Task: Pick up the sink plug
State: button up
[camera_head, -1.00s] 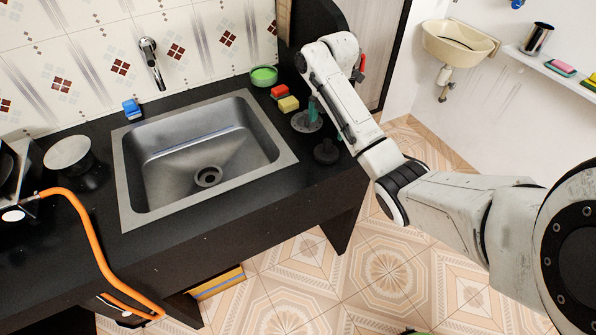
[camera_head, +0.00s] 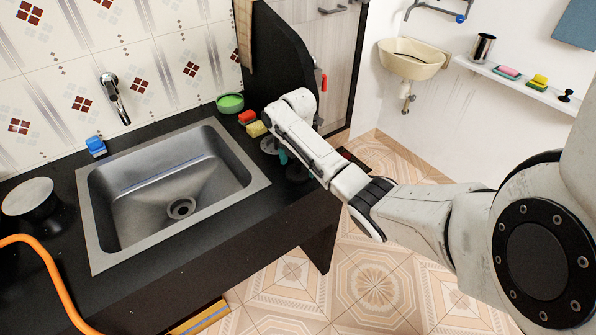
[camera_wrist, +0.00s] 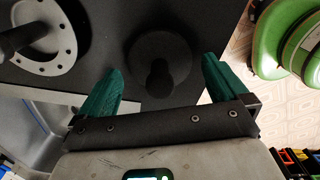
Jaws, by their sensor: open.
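The sink plug (camera_wrist: 160,62), a dark round disc with a short knob, lies on the black counter (camera_wrist: 110,35). In the wrist view it sits between my gripper's two green fingers, with space on both sides. My gripper (camera_wrist: 163,66) is open and empty. In the head view the plug (camera_head: 297,172) is a dark shape near the counter's right edge, partly hidden by my arm. One teal finger of my gripper (camera_head: 283,156) shows just to its left. The height of the fingers over the counter is hard to tell.
A grey flange with holes and a dark handle (camera_wrist: 62,48) lies left of the plug. The steel sink (camera_head: 232,190) is to the left. A green rounded object (camera_wrist: 268,55) stands beyond the counter edge.

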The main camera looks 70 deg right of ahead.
jog(key=shift+f, duration=0.4)
jog(key=shift+c, duration=0.2)
jog(key=c, duration=0.8)
jog(key=shift+c, duration=0.3)
jog(key=shift+r, duration=0.15)
